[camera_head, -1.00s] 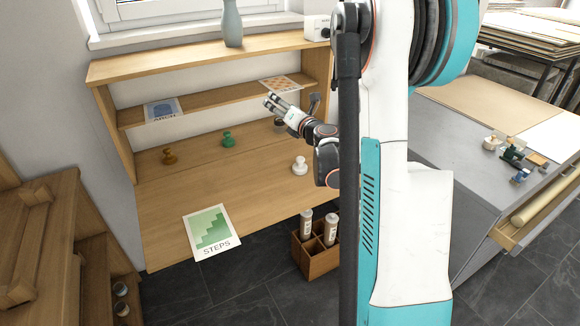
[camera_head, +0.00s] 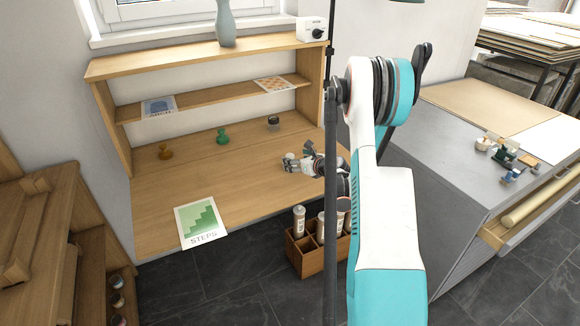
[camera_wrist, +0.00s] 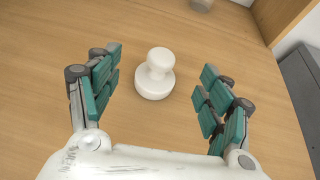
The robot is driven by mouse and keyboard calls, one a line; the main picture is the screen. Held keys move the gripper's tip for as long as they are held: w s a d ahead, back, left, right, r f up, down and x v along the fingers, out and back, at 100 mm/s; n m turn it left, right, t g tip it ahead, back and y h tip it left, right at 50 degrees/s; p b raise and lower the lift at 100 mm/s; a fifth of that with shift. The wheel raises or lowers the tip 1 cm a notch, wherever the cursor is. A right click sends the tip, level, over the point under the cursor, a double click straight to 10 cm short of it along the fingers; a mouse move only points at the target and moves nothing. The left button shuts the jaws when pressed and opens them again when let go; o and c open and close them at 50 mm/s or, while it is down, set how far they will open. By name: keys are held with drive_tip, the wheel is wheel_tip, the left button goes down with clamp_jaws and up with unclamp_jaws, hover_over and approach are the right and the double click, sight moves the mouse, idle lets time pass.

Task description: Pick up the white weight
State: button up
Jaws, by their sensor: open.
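The white weight (camera_wrist: 155,76) stands upright on the wooden desk, a round base with a knob on top. In the wrist view it lies between and a little beyond the two open fingers of my gripper (camera_wrist: 160,92), with clear gaps on both sides. In the head view my gripper (camera_head: 289,164) is low over the right part of the desk (camera_head: 240,185), and the white weight (camera_head: 289,156) shows only partly behind it. My gripper holds nothing.
A green weight (camera_head: 222,136), an orange-brown weight (camera_head: 165,152) and a dark-banded jar (camera_head: 273,123) stand farther back on the desk. A STEPS print (camera_head: 201,222) lies at the front edge. A wooden crate with bottles (camera_head: 304,256) stands on the floor below.

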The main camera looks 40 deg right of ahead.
drive_tip(key=shift+s+f+b+x, duration=0.15)
drive_tip(key=shift+b+x, duration=0.25)
drive_tip(key=shift+x, duration=0.6)
drive_tip(key=shift+f+b+x, duration=0.2)
drive_tip(key=shift+b+x, duration=0.15)
drive_tip(key=shift+x, duration=0.7)
drive_tip(key=shift+s+f+b+x, duration=0.15)
drive_tip(key=shift+b+x, duration=0.25)
drive_tip(key=shift+x, duration=0.6)
drive_tip(key=c, duration=1.4)
drive_tip(key=shift+w+r, duration=0.1)
